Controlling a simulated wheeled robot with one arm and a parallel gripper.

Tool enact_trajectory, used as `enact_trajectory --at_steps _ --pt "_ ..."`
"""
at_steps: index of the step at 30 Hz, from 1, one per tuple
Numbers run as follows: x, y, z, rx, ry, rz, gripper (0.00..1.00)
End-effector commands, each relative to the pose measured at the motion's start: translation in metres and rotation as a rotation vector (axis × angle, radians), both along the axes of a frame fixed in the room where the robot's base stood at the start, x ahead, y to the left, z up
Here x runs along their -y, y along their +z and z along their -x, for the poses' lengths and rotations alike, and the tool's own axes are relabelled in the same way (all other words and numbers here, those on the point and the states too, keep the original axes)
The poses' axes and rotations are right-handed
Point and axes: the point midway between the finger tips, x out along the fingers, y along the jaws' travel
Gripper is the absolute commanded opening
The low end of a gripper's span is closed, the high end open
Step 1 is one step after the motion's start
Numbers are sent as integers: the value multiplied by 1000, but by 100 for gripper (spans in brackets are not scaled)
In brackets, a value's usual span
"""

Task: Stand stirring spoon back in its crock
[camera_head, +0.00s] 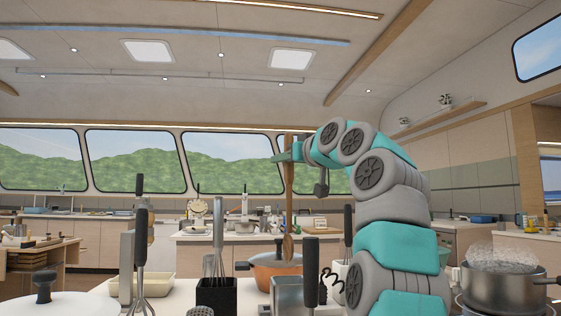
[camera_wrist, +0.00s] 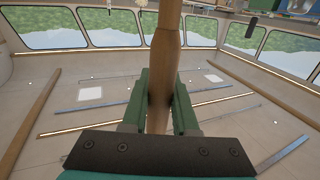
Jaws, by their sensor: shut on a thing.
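The wooden stirring spoon (camera_head: 288,205) hangs upright in the head view, its wider end down. My gripper (camera_head: 287,155) is shut on its upper part, high above the counter. In the wrist view the shaft (camera_wrist: 165,60) runs between the two green fingers of my gripper (camera_wrist: 160,105). The spoon's lower end appears in front of or above an orange pot (camera_head: 262,268); the depth between them is unclear. A black square holder (camera_head: 216,297) with a whisk and a grey metal holder (camera_head: 288,297) stand in front. I cannot tell which one is the crock.
Tall black-handled utensils (camera_head: 141,240) rise at the near left, beside a white lid with a black knob (camera_head: 60,303). A cream tray (camera_head: 155,287) lies behind them. A steaming steel pot (camera_head: 497,280) stands at the right. The air around the raised spoon looks clear.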

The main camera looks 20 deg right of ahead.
Motion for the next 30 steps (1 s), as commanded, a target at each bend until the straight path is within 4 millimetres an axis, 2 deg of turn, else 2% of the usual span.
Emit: enact_trajectory --at_steps 7,11,30 --pt "0 1 1 3 1 -2 0" --pt "0 -12 1 2 0 -2 0" --pt "-1 -101 0 0 2 -2 0"
